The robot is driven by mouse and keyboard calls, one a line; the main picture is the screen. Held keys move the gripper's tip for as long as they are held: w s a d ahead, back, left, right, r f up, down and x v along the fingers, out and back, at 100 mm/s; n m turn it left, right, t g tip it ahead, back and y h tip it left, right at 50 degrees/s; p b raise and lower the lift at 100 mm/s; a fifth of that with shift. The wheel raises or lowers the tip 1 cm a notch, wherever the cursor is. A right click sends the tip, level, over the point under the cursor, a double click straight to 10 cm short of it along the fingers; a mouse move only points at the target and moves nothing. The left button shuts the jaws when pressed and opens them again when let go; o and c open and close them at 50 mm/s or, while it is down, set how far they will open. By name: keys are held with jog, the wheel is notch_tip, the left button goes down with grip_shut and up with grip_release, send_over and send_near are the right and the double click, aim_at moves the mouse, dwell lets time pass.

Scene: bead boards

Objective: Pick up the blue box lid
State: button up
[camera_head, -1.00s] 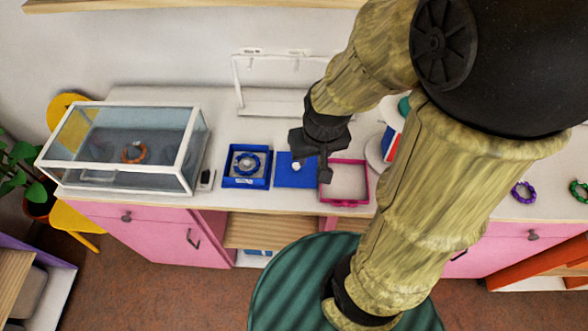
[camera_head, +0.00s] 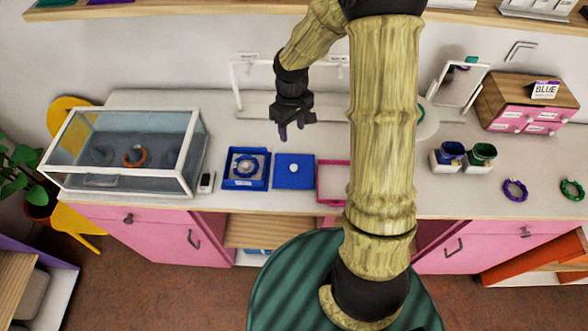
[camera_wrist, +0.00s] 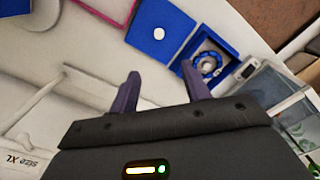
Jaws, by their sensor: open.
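The blue box lid (camera_head: 293,171) is a flat blue square with a small white knob, lying on the white counter. It also shows in the wrist view (camera_wrist: 157,31), near the top. The open blue box (camera_head: 238,182) stands just left of it with a blue beaded bracelet (camera_head: 247,166) inside; the box also shows in the wrist view (camera_wrist: 225,52). My gripper (camera_head: 291,138) hangs above the counter behind the lid, apart from it. Its two dark fingers (camera_wrist: 158,88) are spread and empty in the wrist view.
A glass display case (camera_head: 122,182) stands at the left, and a small dark device (camera_head: 206,182) lies beside it. A pink open box (camera_head: 333,198) lies close right of the lid, partly behind my arm. A white frame stand (camera_head: 236,92) is at the back wall.

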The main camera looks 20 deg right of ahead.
jog(key=shift+s, duration=0.1)
jog(key=p, duration=0.3)
send_over(294, 166)
jog(key=f, duration=1.2)
jog(key=shift+a+f, duration=0.1)
jog(key=shift+a, duration=0.15)
jog(key=shift+f+p, duration=0.1)
jog(key=shift+p, duration=0.25)
notch_tip(294, 166, down, 2)
jog(key=shift+s+d+p, duration=0.1)
jog(key=shift+d+p, duration=0.05)
jog(key=shift+p, duration=0.8)
jog(key=shift+f+p, duration=0.45)
jog(key=shift+f, duration=1.05)
